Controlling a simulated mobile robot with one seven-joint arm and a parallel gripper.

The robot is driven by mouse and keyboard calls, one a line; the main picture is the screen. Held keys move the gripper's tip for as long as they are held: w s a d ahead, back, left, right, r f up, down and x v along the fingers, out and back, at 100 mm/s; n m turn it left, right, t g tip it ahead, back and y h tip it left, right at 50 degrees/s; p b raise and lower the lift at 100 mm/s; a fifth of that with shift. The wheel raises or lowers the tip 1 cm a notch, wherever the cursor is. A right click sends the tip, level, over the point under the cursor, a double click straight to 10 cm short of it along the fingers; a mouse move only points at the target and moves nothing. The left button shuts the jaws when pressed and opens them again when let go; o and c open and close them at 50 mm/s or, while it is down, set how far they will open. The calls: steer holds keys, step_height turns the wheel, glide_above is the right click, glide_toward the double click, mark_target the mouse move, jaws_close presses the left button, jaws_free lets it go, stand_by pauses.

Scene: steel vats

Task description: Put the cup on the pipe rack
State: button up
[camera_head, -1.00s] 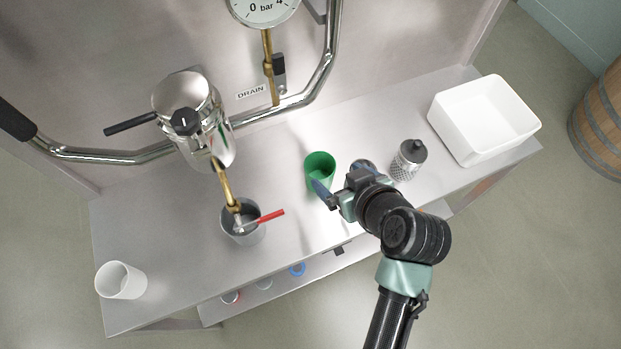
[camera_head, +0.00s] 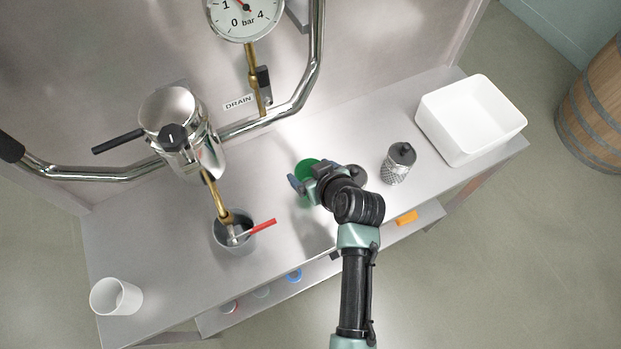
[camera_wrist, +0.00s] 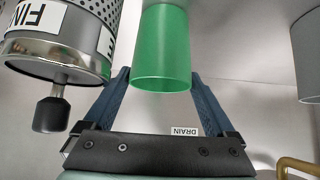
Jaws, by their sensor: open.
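The green cup (camera_head: 304,166) stands on the steel bench, partly hidden by my gripper in the head view. My gripper (camera_head: 303,180) is open at its near side. In the wrist view the green cup (camera_wrist: 162,60) lies between the two blue fingers of my gripper (camera_wrist: 160,85), with narrow gaps visible on both sides. A white cup (camera_head: 115,298) stands at the bench's left end. A grey cup (camera_head: 233,237) is under a brass spout. I cannot pick out a separate pipe rack; a chrome pipe (camera_head: 315,65) runs along the vat wall.
A perforated canister with a black knob (camera_head: 399,163) stands right of the green cup and shows close by in the wrist view (camera_wrist: 62,45). A white bin (camera_head: 470,120) is at the right. A red-handled valve (camera_head: 258,229) crosses the grey cup. A gauge (camera_head: 245,15) hangs above.

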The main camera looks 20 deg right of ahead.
steer(key=c, duration=1.2)
